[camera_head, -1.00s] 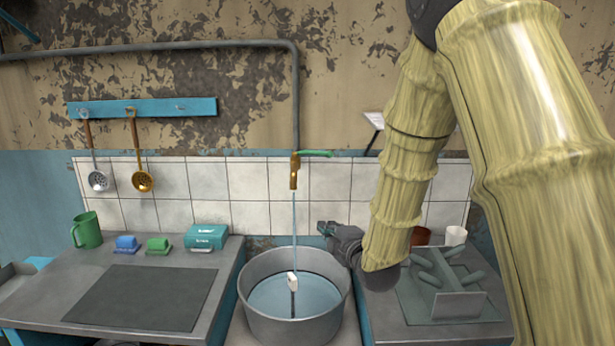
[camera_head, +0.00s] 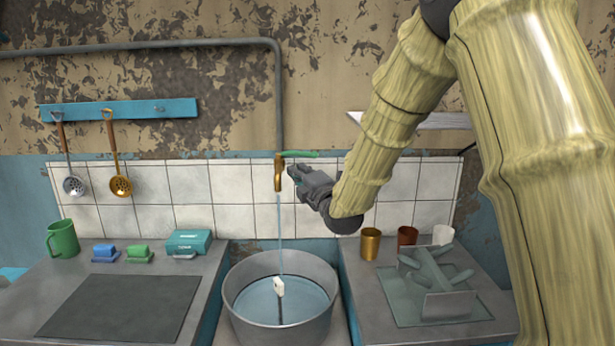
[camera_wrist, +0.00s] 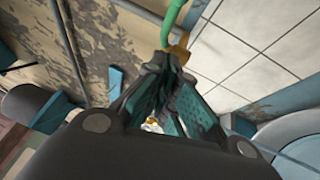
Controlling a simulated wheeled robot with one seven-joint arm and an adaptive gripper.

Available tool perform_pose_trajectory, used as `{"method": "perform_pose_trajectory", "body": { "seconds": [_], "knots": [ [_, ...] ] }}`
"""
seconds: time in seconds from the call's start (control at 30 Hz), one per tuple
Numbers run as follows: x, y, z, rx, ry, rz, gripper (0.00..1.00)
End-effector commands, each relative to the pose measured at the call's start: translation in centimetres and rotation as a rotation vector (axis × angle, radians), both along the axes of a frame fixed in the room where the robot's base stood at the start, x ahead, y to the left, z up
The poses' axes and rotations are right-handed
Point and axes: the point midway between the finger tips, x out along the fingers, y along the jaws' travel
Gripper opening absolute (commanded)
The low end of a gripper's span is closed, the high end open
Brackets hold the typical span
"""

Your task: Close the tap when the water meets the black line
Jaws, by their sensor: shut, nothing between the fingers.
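The brass tap (camera_head: 279,176) hangs from the wall pipe, and its green handle (camera_head: 301,154) points right. A thin water stream (camera_head: 281,235) runs from it into the metal basin (camera_head: 238,312). Water (camera_head: 258,299) stands in the basin. A white piece (camera_head: 279,287) with a dark line below it shows in the middle; I cannot tell the exact water level against the line. My gripper (camera_head: 292,173) is shut and empty, just right of the tap and below the handle. In the wrist view its fingertips (camera_wrist: 168,62) lie close to the brass tap (camera_wrist: 181,46) and green handle (camera_wrist: 176,12); contact is unclear.
Right counter: gold cup (camera_head: 370,244), brown cup (camera_head: 407,238), white cup (camera_head: 443,234) and a grey rack (camera_head: 440,308). Left counter: green mug (camera_head: 63,238), teal box (camera_head: 189,242) and small blue and green items. Ladles hang from a blue wall rail (camera_head: 80,110).

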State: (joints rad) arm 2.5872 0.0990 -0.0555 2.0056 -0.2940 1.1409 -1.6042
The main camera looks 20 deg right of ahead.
Motion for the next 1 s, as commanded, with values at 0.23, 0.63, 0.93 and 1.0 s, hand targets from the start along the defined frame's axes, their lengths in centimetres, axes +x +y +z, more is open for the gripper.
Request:
{"method": "perform_pose_trajectory", "body": {
  "seconds": [0.23, 0.63, 0.93, 1.0],
  "knots": [
    [3.3, -0.8, 0.8, 0.002, 0.0, -0.003, 0.0],
    [5.1, -2.2, 1.1, 0.0, 0.001, -0.002, 0.0],
    [5.1, -2.2, 1.0, 0.0, 0.001, -0.001, 0.0],
    [5.3, -1.9, 1.0, 0.0, -0.001, 0.009, 0.0]
  ]
}}
